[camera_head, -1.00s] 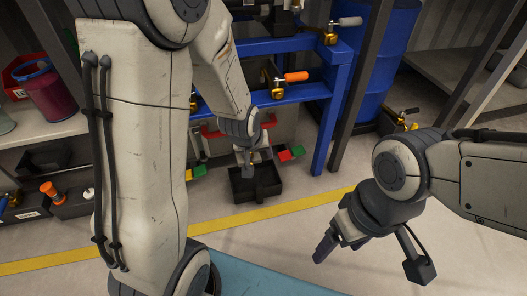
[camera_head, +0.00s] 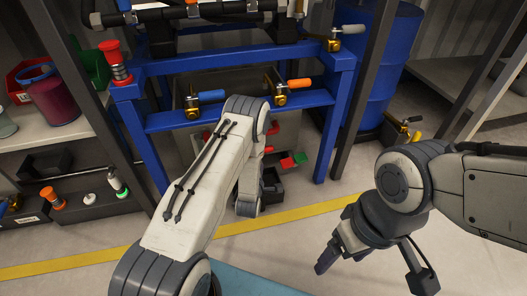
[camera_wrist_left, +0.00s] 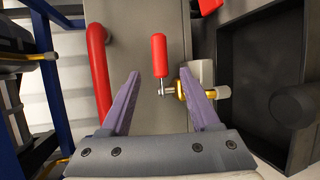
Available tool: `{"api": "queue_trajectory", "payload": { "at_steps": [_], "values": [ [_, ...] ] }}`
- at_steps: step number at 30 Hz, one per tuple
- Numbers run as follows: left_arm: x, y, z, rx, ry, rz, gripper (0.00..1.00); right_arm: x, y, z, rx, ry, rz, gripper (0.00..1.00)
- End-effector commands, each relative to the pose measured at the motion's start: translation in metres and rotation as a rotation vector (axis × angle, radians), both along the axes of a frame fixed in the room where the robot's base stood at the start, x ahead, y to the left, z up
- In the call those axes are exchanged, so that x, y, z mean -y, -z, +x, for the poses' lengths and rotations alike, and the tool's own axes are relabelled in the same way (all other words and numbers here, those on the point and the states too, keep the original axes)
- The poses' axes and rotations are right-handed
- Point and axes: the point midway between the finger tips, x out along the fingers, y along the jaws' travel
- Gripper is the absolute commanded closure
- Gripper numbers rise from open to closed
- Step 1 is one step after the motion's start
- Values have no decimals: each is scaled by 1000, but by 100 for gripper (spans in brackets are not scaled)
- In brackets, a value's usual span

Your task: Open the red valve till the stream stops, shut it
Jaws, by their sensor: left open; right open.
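The red valve handle (camera_wrist_left: 159,55) shows in the left wrist view, ahead of and between my left gripper's fingers. Its brass body (camera_wrist_left: 191,92) lies beside the right finger, partly overlapped by it. My left gripper (camera_wrist_left: 160,76) is open, with its two purple-grey fingers on either side of the handle's lower end; I cannot tell whether they touch it. In the head view my left forearm hides this gripper and most of the valve area. My right gripper (camera_head: 334,254) is open and empty above the floor at the right. No stream can be made out.
A black tray (camera_wrist_left: 238,60) lies right of the valve in the left wrist view. A red pipe (camera_wrist_left: 98,70) runs on the left. The blue frame (camera_head: 160,122) carries blue-handled (camera_head: 210,97) and orange-handled (camera_head: 299,83) valves. A blue drum (camera_head: 375,60) stands behind.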

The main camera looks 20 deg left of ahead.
Motion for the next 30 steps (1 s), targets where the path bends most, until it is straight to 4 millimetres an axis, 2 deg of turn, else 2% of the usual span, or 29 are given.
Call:
{"api": "queue_trajectory", "payload": {
  "at_steps": [1, 6, 13, 18, 27, 29, 30],
  "values": [
    [-2, 5, 8, 6, -2, 1, 37, 0, 10, 0, 0, 0, 0, 20],
    [-8, 15, 40, 5, 1, 3, 37, 0, 32, 0, 0, 0, 0, 20],
    [-14, 22, 75, 3, 1, 3, 37, 0, 54, 0, 0, 0, 0, 20],
    [-17, 23, 87, -2, 1, 4, 37, 0, 60, 0, 0, 0, 0, 20],
    [-17, 22, 89, -3, 2, 3, 37, 0, 59, 0, 0, 0, 0, 20],
    [-17, 22, 88, -3, 2, 3, 60, 0, 59, 0, 0, 0, 0, 20],
    [-17, 22, 88, -3, 1, 3, 76, 0, 59, 0, 0, 0, 0, 20]
  ]
}}
